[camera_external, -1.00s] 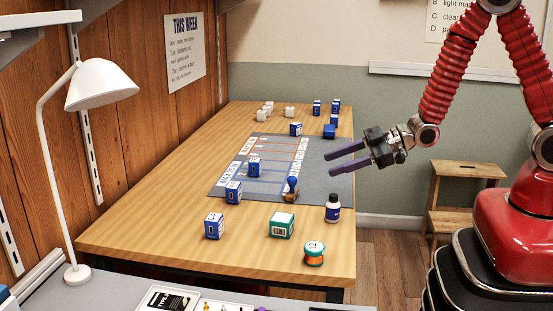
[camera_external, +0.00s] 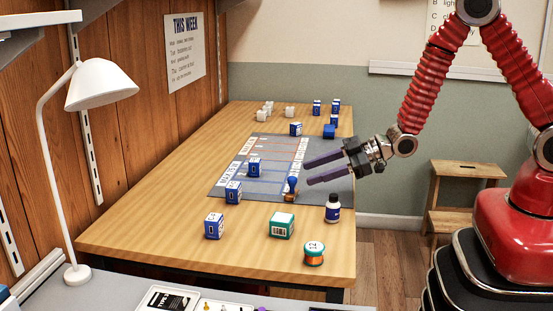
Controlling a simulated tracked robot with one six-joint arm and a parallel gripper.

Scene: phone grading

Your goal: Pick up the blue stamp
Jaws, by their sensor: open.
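The blue stamp (camera_external: 292,186) stands upright near the front right corner of the grey mat (camera_external: 232,190) on the wooden table. It has a blue handle and a brownish base. My gripper (camera_external: 307,171) is open, with its two purple fingers pointing left. In the picture the fingertips show just above and to the right of the stamp's handle. Nothing is between the fingers. I cannot tell from this view how far the fingers are from the stamp in depth.
A dark bottle (camera_external: 333,208), a green box (camera_external: 281,225) and an orange-and-green jar (camera_external: 314,254) stand near the stamp. Blue-and-white boxes (camera_external: 233,192) stand on and around the mat. A lamp (camera_external: 100,85) stands at the left.

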